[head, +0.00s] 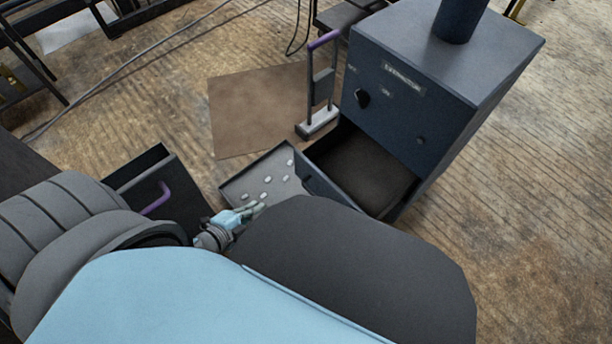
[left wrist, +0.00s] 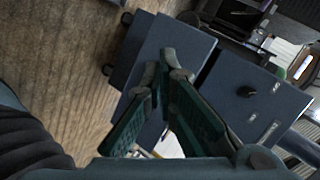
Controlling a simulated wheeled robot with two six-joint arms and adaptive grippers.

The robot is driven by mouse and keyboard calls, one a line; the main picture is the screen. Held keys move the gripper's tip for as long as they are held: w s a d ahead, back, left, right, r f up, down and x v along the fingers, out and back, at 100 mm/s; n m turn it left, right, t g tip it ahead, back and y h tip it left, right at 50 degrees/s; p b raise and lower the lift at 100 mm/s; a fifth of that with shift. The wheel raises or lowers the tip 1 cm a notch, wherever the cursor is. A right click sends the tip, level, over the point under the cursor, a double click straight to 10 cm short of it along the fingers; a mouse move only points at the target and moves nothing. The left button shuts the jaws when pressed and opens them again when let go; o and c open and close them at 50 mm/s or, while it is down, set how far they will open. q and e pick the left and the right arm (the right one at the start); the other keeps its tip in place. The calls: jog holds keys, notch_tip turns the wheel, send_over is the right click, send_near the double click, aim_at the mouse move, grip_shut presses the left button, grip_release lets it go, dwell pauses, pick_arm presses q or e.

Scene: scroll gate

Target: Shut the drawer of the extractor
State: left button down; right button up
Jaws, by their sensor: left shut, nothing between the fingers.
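The extractor (head: 445,75) is a dark blue cabinet with a black knob and a label, at the upper right of the head view. It also shows at the right of the left wrist view (left wrist: 245,100). Its drawer (head: 360,168) is pulled out at the bottom, dark and seemingly empty inside. My arm hides part of the drawer's near end. My left gripper (head: 250,211) is shut and empty, left of the drawer and over the near edge of a tray. In the left wrist view its fingers (left wrist: 167,72) converge before a dark blue panel. My right gripper is not in view.
The grey tray (head: 240,188) with several white pieces lies beside the drawer's left side. A dark open box (head: 150,165) with a purple handle stands further left. A purple-topped upright frame (head: 322,85) stands by the extractor. Floor at right is clear.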

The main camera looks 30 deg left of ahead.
aim_at(318, 176)
pick_arm(q)
jog(key=w+d+m+h+b, duration=0.1)
jog(key=w+d+m, duration=0.1)
jog(key=w, duration=0.3)
jog(key=w+d+m+t+h+b, duration=0.1)
jog(key=w+d+m+b, duration=0.1)
jog(key=w+d, duration=0.2)
jog(key=w+d+m+h+b, duration=0.1)
jog(key=w+d+m, duration=0.1)
jog(key=w, duration=0.4)
jog(key=shift+d+f+m+t+h+b, duration=0.2)
jog(key=shift+d+m+t+h+b, duration=0.15)
jog(key=shift+d, duration=0.45)
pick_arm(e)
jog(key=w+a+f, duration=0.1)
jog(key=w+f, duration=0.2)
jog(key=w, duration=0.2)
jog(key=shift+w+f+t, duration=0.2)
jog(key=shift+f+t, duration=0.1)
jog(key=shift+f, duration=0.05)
